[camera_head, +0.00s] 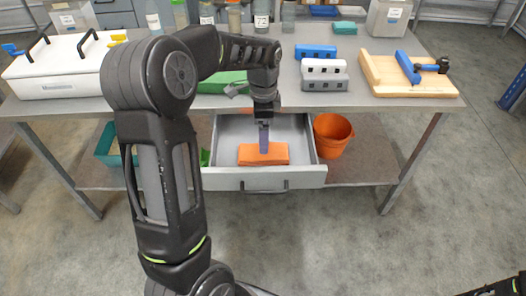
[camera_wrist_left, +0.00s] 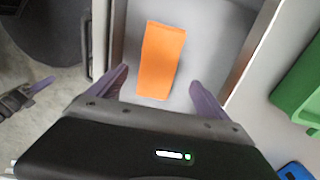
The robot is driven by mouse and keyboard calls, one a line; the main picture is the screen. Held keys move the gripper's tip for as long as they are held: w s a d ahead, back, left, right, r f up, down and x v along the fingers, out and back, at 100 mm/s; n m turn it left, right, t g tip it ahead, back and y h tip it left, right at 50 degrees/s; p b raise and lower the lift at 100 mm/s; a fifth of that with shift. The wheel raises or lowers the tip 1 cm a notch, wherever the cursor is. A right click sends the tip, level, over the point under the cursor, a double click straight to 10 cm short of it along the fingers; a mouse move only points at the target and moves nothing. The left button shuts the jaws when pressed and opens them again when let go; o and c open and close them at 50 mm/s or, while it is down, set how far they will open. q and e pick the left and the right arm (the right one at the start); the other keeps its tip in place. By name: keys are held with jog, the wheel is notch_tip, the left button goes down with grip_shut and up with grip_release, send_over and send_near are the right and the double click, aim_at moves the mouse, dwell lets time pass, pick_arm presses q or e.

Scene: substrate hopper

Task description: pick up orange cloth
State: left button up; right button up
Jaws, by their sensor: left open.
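The orange cloth (camera_head: 278,154) lies folded as a flat block in the open grey drawer (camera_head: 223,184) under the table. In the left wrist view the orange cloth (camera_wrist_left: 160,60) lies beyond and between my left fingers. My left gripper (camera_head: 264,142) points down over the cloth in the head view, and its purple fingers hide part of it. In the left wrist view my left gripper (camera_wrist_left: 162,88) is open, with nothing between its tips. I cannot tell the exact height gap. A purple fingertip of my right gripper (camera_wrist_left: 40,86) shows at the left of the wrist view.
An orange bucket (camera_head: 332,135) stands right of the drawer on the lower shelf. A green item (camera_head: 205,157) lies at the drawer's left side. The tabletop holds a white cooler box (camera_head: 62,72), blue and white blocks (camera_head: 324,68) and a wooden board (camera_head: 415,86).

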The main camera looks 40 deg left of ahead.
pick_arm(q)
jog(key=shift+f, duration=1.3)
jog(key=shift+f, duration=0.1)
notch_tip(320, 180, down, 5)
jog(key=shift+s+d+f, duration=0.1)
jog(key=shift+s, duration=0.05)
jog(key=shift+c, duration=0.2)
jog(key=c, duration=1.4)
notch_tip(320, 180, up, 10)
jog(key=shift+r, duration=0.15)
